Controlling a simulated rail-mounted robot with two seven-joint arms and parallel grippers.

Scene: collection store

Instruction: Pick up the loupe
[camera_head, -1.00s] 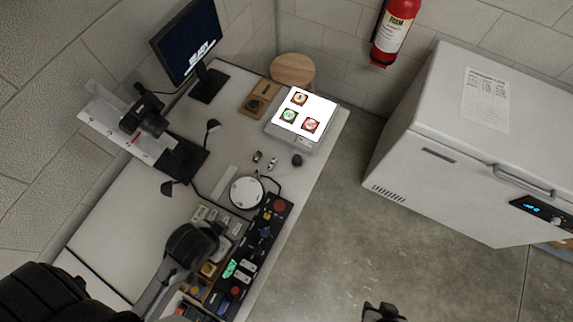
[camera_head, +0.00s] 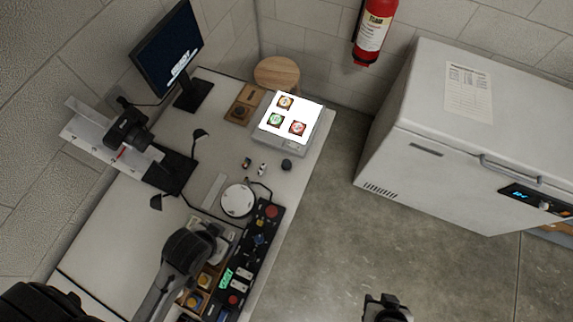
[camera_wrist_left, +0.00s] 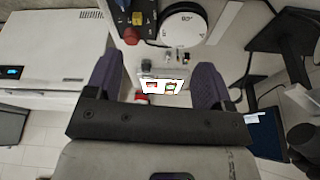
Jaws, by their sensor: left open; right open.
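A small dark round piece (camera_head: 286,164), which looks like the loupe, sits on the desk just in front of the light box; a small dark shape in the left wrist view (camera_wrist_left: 146,65) seems to be the same piece. My left gripper (camera_head: 208,238) is above the desk's control panel, short of the piece; its fingertips are hard to make out from the head. In the left wrist view its two fingers (camera_wrist_left: 157,82) are wide apart with nothing held. My right gripper (camera_head: 385,304) is open and empty over the floor, right of the desk.
The lit light box (camera_head: 289,145) carries three slides. Small items (camera_head: 262,169), a white disc (camera_head: 238,200) and a black control panel (camera_head: 256,240) are near. A monitor (camera_head: 168,45) and camera stand (camera_head: 128,130) stand left. A stool (camera_head: 277,73) and white freezer (camera_head: 430,165) stand beyond.

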